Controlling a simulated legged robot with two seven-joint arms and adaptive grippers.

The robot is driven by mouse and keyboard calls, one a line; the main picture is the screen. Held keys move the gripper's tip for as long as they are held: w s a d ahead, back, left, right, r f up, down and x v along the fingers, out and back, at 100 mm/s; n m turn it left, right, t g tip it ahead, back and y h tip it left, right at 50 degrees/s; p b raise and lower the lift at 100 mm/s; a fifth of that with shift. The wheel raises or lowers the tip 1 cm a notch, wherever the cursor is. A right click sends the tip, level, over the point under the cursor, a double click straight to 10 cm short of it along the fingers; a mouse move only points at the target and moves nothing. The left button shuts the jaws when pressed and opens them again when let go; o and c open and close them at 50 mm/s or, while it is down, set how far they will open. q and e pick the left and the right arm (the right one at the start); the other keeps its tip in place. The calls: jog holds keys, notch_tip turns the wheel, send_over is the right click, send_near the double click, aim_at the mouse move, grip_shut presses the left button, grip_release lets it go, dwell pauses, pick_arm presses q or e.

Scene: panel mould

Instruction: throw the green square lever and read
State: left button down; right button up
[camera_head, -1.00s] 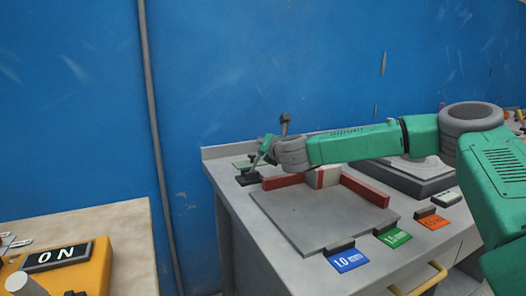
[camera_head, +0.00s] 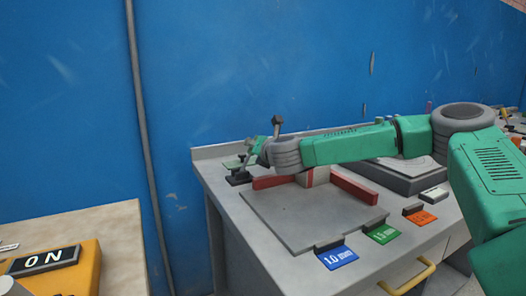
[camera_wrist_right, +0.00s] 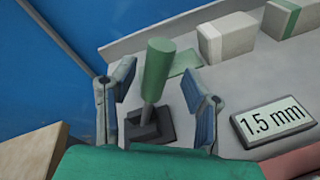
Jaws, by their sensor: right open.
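The green lever (camera_wrist_right: 157,68) stands on a dark square base (camera_wrist_right: 150,126) in the right wrist view, its round handle nearly upright and tilted slightly right. A green square plate (camera_wrist_right: 184,64) lies behind it. My right gripper (camera_wrist_right: 158,92) is open, one finger on each side of the lever, with gaps visible. In the head view my right gripper (camera_head: 257,150) is at the table's back left corner, above a dark base (camera_head: 238,179); the lever's handle is hard to make out there. A readout plate (camera_wrist_right: 272,123) shows "1.5 mm". My left gripper is out of view.
The grey table (camera_head: 228,205) carries a flat plate (camera_head: 300,222), red rails (camera_head: 352,186), and blue (camera_head: 338,258), green (camera_head: 382,234) and orange (camera_head: 420,216) tags. Pale blocks (camera_wrist_right: 227,38) stand behind the readout. An orange box with an "ON" sign (camera_head: 43,261) is at left.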

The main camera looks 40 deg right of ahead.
jog(key=v, duration=1)
jog(key=shift+s+f, duration=0.15)
jog(key=shift+s, duration=0.2)
jog(key=shift+a, duration=0.1)
